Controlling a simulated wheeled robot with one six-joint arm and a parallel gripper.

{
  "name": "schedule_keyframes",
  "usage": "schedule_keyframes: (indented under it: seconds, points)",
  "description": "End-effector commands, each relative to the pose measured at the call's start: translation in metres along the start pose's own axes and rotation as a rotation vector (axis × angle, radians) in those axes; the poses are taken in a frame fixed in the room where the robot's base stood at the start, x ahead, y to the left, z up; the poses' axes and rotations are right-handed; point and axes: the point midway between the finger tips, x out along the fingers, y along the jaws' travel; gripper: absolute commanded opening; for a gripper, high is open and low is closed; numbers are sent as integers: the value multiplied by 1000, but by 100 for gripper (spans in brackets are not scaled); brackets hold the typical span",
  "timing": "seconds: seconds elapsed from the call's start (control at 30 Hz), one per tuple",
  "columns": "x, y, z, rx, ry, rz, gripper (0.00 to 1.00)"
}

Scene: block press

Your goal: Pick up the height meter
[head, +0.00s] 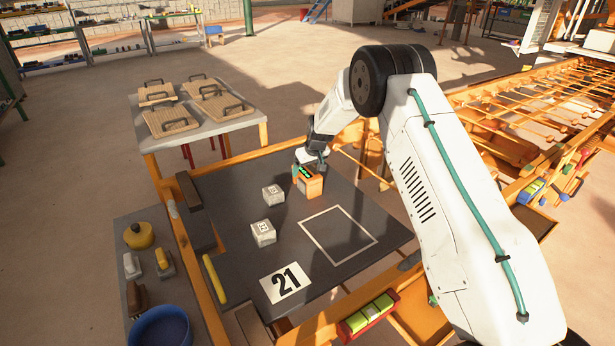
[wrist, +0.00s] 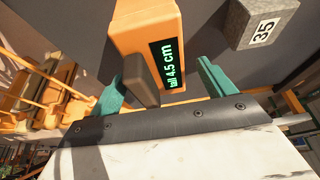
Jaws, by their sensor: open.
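The height meter (head: 309,184) is an orange box with a green-lit dark display, standing on the dark table top. In the wrist view the height meter (wrist: 135,27) fills the upper middle, and its display reads "tall 4.5 cm". A dark grey grip (wrist: 140,80) on it points toward my gripper. My gripper (wrist: 165,84) is open, with one teal finger on each side of the grip and no contact visible. In the head view my gripper (head: 312,165) is at the meter, its fingers partly hidden.
Two grey numbered blocks stand left of the meter, one nearer it (head: 273,195) and one lower (head: 263,233). The wrist view shows a block marked 35 (wrist: 266,22).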

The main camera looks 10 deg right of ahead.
Motion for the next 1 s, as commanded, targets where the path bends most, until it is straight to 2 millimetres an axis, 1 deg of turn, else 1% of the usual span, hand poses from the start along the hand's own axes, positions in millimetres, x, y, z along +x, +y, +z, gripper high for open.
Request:
schedule_keyframes:
  seconds: [0.03, 0.13, 0.4, 0.47, 0.5, 0.57, 0.6, 0.67, 0.87, 0.97, 1.0]
  points:
    - [8, 0, 0, 0, -1, 0, 82]
    - [16, 0, 0, 0, 0, 0, 82]
    - [18, 0, 0, 0, 0, 0, 82]
    - [18, 0, 0, 0, 0, 0, 65]
    - [18, 0, 0, 0, 0, 0, 54]
    - [18, 0, 0, 0, 0, 0, 37]
    - [18, 0, 0, 0, 0, 0, 26]
    - [17, 0, -1, 0, 2, 1, 17]
    - [16, 0, -1, 0, 2, 1, 17]
    - [9, 0, -4, -1, 3, 1, 17]
    - [4, 0, -7, -1, 4, 1, 17]
